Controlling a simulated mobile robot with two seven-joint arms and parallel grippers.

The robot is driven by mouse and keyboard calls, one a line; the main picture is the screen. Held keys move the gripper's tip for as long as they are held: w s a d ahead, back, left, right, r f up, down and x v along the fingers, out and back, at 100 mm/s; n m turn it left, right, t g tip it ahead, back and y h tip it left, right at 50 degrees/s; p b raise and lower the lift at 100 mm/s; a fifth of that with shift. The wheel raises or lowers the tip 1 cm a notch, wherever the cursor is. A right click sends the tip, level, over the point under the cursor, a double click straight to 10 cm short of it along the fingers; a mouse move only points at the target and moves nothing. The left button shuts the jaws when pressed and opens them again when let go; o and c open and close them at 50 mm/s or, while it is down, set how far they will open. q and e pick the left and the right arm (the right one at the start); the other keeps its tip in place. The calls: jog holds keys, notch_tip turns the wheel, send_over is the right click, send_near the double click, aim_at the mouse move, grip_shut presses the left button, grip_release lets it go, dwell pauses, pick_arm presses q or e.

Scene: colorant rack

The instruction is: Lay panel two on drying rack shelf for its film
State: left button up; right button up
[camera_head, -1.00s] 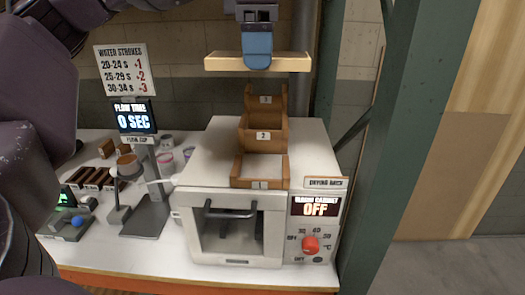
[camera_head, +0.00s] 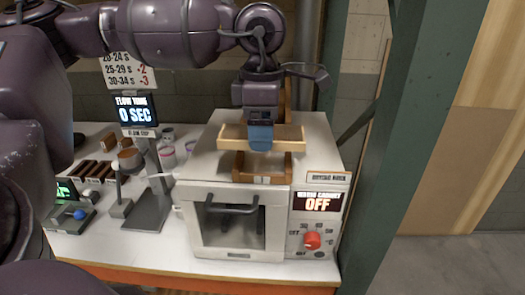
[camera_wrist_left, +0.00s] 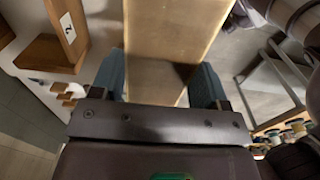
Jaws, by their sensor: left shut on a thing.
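My left gripper (camera_head: 261,136) comes down from above and is shut on a pale wooden panel (camera_head: 290,134), held level. In the left wrist view the panel (camera_wrist_left: 165,40) runs away from between the two blue fingers. The brown wooden drying rack (camera_head: 238,176) stands on top of the white cabinet. Its lowest tier, marked 1, shows below the panel. The panel and gripper hide most of the upper tiers. In the left wrist view a rack part (camera_wrist_left: 50,52) with a number label lies left of the panel, apart from it. I cannot tell whether the panel touches the rack in the head view.
The drying cabinet (camera_head: 235,243) has a glass door with a handle, a red knob (camera_head: 312,241) and a display reading OFF. A flow cup stand (camera_head: 152,185) and a timer display (camera_head: 135,112) reading 0 SEC stand left. A green post (camera_head: 400,150) rises right.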

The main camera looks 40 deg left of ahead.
pick_arm(q)
jog(key=shift+f, duration=0.8)
notch_tip(320, 180, down, 4)
jog(key=shift+r, duration=0.25)
jog(key=shift+f, duration=0.15)
jog(key=o, duration=0.9)
jog(key=shift+o, duration=0.3)
jog(key=shift+r, duration=0.4)
notch_tip(320, 180, up, 11)
jog(key=shift+f, duration=0.15)
jog(key=shift+r, duration=0.45)
pick_arm(e)
jog(key=shift+w+a, duration=0.15)
jog(key=shift+w, duration=0.05)
pick_arm(q)
jog(key=shift+f, duration=0.1)
pick_arm(e)
jog(key=shift+s, duration=0.1)
